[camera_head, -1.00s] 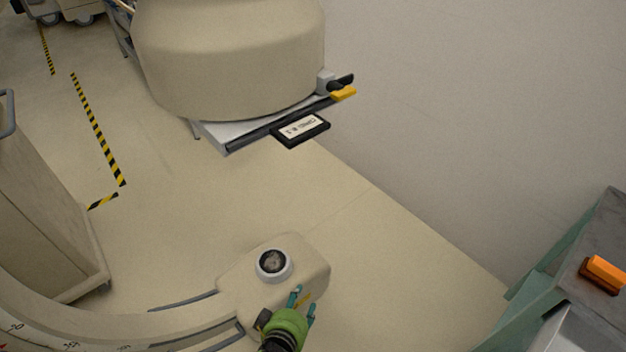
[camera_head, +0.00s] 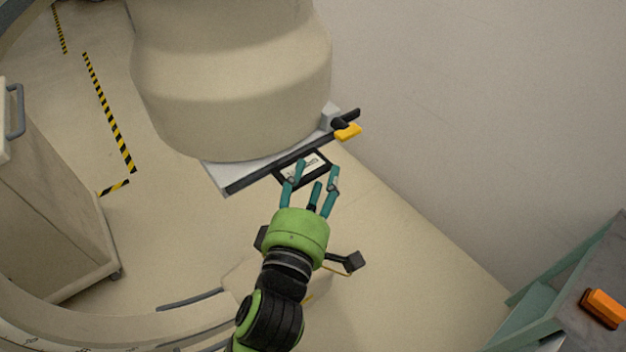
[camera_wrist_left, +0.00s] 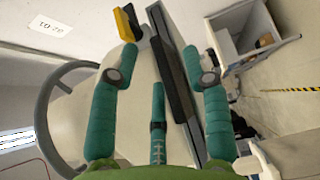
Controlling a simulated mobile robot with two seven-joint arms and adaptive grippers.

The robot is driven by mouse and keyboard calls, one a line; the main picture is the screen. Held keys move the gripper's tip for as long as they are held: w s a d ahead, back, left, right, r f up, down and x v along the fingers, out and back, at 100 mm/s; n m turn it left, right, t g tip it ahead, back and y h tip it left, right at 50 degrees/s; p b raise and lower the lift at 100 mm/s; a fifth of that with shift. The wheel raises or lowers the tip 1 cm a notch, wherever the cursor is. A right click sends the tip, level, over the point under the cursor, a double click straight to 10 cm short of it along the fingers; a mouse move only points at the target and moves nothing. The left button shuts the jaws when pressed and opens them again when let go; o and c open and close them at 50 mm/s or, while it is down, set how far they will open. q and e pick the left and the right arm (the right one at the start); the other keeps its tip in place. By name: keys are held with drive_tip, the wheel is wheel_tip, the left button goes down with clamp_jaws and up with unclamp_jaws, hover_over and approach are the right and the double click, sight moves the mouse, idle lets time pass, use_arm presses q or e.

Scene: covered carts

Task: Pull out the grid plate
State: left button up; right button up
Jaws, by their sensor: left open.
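The grid plate (camera_head: 217,177) is a flat light grey plate with a dark front edge, under the big beige housing. A black tab with a white label (camera_head: 286,178) sticks out from its front edge. My left gripper (camera_head: 318,168), green with teal fingers, is open at the tab, and its fingers overlap the tab's right part in the head view. In the left wrist view, the dark front edge and black tab (camera_wrist_left: 172,75) run between the open fingers (camera_wrist_left: 160,55). Contact cannot be told. My right gripper is not in view.
A yellow knob (camera_head: 348,132) with a black lever sits at the plate's right end. The beige housing (camera_head: 235,85) hangs over the plate. A wall is on the right, a beige cart (camera_head: 50,215) on the left, a green-grey cart (camera_head: 560,300) at lower right.

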sight(317, 165)
use_arm(q)
drive_tip(key=p+x, duration=0.1)
drive_tip(key=x, duration=0.2)
drive_tip(key=shift+w+d+r, duration=0.1)
drive_tip(key=shift+w, duration=0.3)
drive_tip(key=shift+w+p, duration=0.2)
drive_tip(key=shift+p, duration=0.1)
drive_tip(key=shift+s, duration=0.15)
drive_tip(key=shift+c, duration=0.8)
clamp_jaws()
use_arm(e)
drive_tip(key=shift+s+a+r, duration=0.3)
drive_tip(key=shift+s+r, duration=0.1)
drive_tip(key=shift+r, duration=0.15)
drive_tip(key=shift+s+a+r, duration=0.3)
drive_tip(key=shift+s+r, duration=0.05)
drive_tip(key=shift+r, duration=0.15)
